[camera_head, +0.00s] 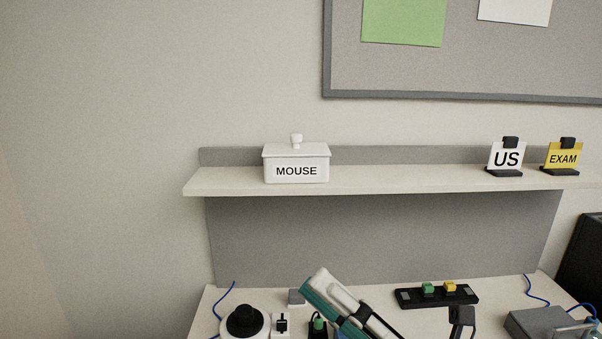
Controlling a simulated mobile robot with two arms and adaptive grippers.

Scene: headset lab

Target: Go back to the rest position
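A dark, bracket-shaped piece at the bottom edge, right of centre, seems to be part of my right gripper (462,318). Its fingertips cannot be made out clearly, so I cannot tell whether it is open or shut. No object shows clearly in it. A teal and white part rises at a slant from the bottom middle, and it looks like one of my arm links. My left gripper cannot be made out in the head view.
A shelf (400,181) holds a white lidded MOUSE box (296,163), a US card (506,158) and a yellow EXAM card (563,158).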

